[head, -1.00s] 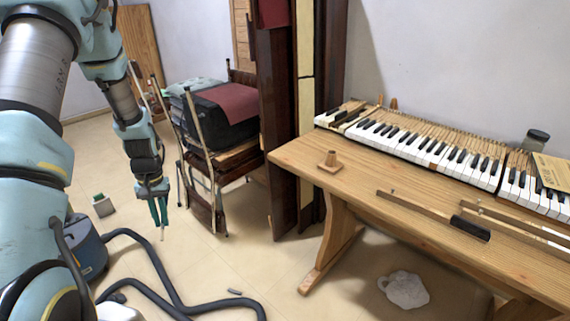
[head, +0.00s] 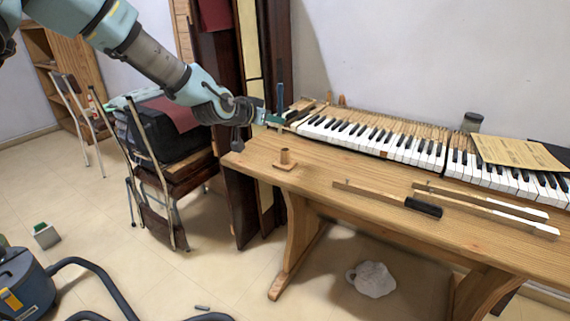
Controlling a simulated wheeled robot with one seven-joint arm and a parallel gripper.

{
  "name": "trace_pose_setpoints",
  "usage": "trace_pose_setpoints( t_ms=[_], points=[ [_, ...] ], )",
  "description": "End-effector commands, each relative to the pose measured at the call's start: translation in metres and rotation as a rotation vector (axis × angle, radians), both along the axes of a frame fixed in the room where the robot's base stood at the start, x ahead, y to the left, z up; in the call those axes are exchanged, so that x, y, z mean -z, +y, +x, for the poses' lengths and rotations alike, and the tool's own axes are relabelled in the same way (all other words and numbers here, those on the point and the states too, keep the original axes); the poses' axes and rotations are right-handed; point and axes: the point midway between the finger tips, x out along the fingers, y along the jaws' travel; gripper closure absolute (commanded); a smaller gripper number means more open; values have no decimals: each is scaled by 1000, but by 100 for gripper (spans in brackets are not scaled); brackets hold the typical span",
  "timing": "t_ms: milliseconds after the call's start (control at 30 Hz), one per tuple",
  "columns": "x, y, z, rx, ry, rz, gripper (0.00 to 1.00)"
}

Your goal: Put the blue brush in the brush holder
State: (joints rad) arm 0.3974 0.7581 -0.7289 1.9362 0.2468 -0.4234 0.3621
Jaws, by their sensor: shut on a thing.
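The blue brush (head: 281,96) stands roughly upright at the end of my arm, above the table's left end. My gripper (head: 275,119) points to the right and is shut on the brush, low on its visible length. The brush's lower end is too small to make out. The brush holder (head: 284,158), a small wooden cup on a flat square base, stands on the table (head: 330,172) near its left end. It is below and slightly right of my gripper in the picture, apart from the brush, and I see nothing in it.
Piano keys (head: 370,137) run along the back of the table. Loose wooden key sticks (head: 370,193) lie toward its front, and a jar (head: 472,122) stands at the back. Chairs with a black case (head: 160,130) and tall dark panels (head: 245,190) stand left of the table.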

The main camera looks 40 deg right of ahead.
Motion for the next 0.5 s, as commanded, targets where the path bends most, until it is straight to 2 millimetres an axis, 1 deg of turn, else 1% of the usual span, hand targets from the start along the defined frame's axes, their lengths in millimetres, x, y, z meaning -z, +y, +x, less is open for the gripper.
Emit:
trace_pose_setpoints(
  t_ms=[67,133,167,333,400,500],
  points=[
    [-7,-7,-8,15,-2,-16,100],
    [-5,-10,-11,21,-1,-21,100],
    [-2,-10,-12,22,-1,-22,100],
    [29,-10,-12,23,1,-22,100],
    [38,-10,-12,22,0,-23,100],
    [45,-10,-11,22,-2,-23,100]
  ],
)
